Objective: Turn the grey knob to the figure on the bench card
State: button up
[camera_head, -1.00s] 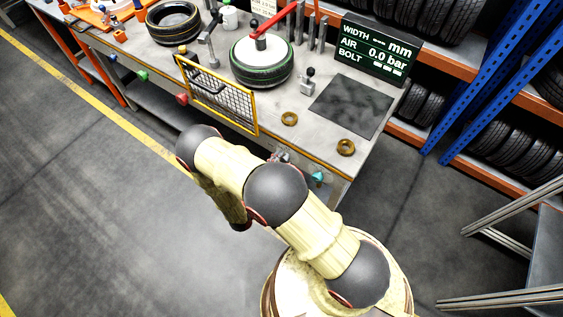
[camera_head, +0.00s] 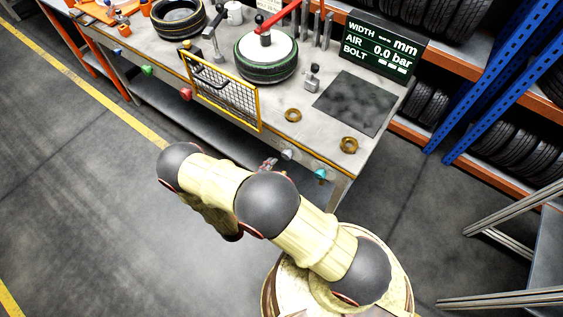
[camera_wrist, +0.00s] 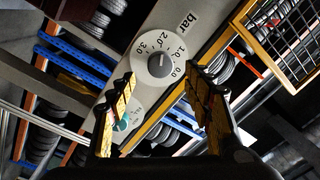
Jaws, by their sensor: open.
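The grey knob (camera_wrist: 160,66) sits in the middle of a round white dial marked 0.0, 1.0, 2.0 and 3.0, with "bar" printed beside it. In the head view the grey knob (camera_head: 287,154) is on the bench's front edge. My gripper (camera_wrist: 161,74) is open, its fingers on either side of the dial in the wrist view and apart from the knob. In the head view my gripper (camera_head: 267,164) shows small beside the knob. The knob's exact setting is too small to tell. I cannot make out a bench card's figure.
A dark display (camera_head: 381,50) on the bench reads AIR 0.0 bar. A teal knob (camera_head: 320,174) is right of the grey one. A yellow-framed mesh guard (camera_head: 222,91) stands at the bench front, left of the knob. Open floor lies left of my arm.

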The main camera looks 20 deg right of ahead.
jog(key=v, duration=0.5)
jog(key=shift+s+a, duration=0.25)
jog(key=shift+a, duration=0.1)
dwell(0.3)
